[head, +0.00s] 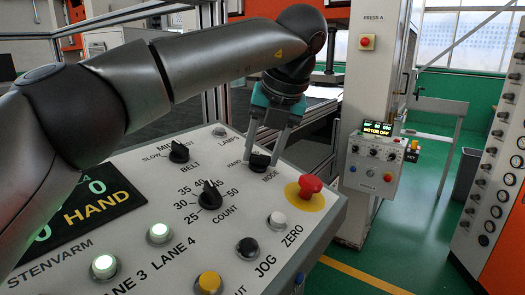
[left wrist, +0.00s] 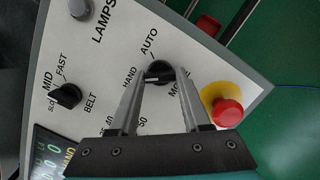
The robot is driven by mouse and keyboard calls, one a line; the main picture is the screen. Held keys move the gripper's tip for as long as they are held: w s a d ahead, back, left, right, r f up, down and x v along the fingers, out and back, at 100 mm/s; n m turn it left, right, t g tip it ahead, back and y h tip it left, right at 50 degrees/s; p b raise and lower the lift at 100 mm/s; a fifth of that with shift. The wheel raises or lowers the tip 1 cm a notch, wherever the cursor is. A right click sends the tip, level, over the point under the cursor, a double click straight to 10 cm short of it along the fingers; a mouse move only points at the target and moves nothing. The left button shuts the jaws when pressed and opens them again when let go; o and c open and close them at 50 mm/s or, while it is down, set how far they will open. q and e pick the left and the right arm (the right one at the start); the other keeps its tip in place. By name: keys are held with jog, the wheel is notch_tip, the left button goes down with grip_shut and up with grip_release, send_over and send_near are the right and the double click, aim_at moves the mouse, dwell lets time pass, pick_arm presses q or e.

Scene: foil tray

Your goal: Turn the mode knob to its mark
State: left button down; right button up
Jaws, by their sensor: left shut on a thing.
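The black mode knob (head: 260,162) sits at the far right of the sloped control panel, above its MODE label. My left gripper (head: 264,151) reaches down to it from above, one finger on each side. In the left wrist view the mode knob (left wrist: 159,70) lies between the two fingertips (left wrist: 158,77), and the gripper is shut on it. A pale pointer line on the knob appears to face the HAND label; AUTO is printed on another side. The fingers partly hide the knob and the MODE lettering. My right gripper is not in view.
A red emergency button (head: 310,184) on a yellow disc stands close to the knob. The panel's display (head: 92,207) reads HAND. Another control box (head: 371,165) stands behind, apart.

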pick_arm(q)
jog(key=shift+c, duration=1.8)
grip_release()
jog(key=shift+r, duration=0.1)
jog(key=p+v, duration=0.2)
jog(key=v, duration=1.3)
jog(key=shift+d, duration=0.1)
